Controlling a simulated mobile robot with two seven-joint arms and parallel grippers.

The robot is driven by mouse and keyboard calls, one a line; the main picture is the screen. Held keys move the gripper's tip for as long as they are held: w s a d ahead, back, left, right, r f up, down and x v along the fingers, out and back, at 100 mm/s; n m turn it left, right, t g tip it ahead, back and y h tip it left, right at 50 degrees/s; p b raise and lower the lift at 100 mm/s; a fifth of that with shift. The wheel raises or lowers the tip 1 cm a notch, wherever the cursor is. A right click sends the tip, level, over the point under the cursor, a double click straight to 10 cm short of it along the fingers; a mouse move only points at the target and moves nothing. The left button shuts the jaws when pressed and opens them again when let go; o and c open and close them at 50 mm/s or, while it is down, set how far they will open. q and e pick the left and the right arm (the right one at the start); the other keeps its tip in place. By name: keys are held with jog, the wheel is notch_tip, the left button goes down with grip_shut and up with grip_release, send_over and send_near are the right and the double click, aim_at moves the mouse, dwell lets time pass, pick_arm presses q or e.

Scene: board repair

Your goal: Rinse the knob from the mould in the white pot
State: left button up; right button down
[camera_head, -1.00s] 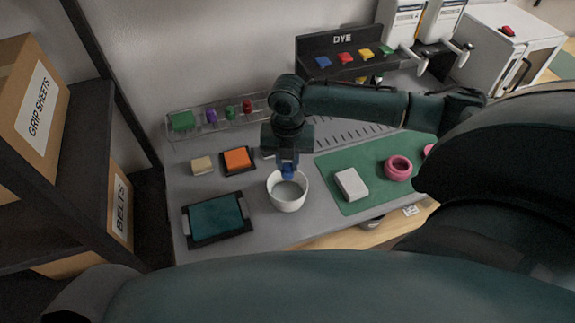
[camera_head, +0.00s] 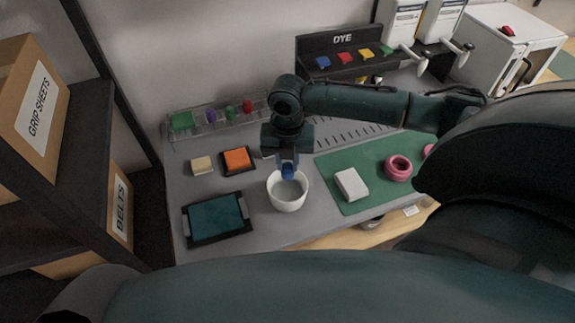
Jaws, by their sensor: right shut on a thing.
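The white pot (camera_head: 287,202) stands on the grey bench, its open top facing up. My right gripper (camera_head: 287,170) points down over the pot's far side and is shut on a small blue knob (camera_head: 287,172). The knob is at about the rim of the pot in the picture. I cannot tell whether it touches the pot or how far it is above the inside. My left gripper is not in view.
A tray with a teal pad (camera_head: 216,217), an orange block (camera_head: 237,159) and a beige block (camera_head: 201,165) lie left of the pot. A green mat (camera_head: 355,205) with a white block (camera_head: 351,185) and a pink ring (camera_head: 398,168) is on the right. A clear rack (camera_head: 222,122) and the dye stand (camera_head: 312,47) are behind.

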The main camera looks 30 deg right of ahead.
dwell(0.5)
jog(key=shift+r, duration=2)
jog(key=m, duration=0.1)
jog(key=a+r+m, duration=0.1)
jog(key=m, duration=0.2)
jog(key=shift+s+a+r, duration=0.2)
jog(key=shift+r, duration=0.05)
jog(key=s+a+r+m, duration=0.1)
jog(key=a+r+m, duration=0.1)
jog(key=m, duration=1)
jog(key=s+a+r+m, duration=0.2)
jog(key=r+m, duration=0.3)
jog(key=m, duration=0.7)
jog(key=shift+s+a+r+m, duration=0.15)
jog(key=shift+a+r+m, duration=0.2)
jog(key=shift+a, duration=0.45)
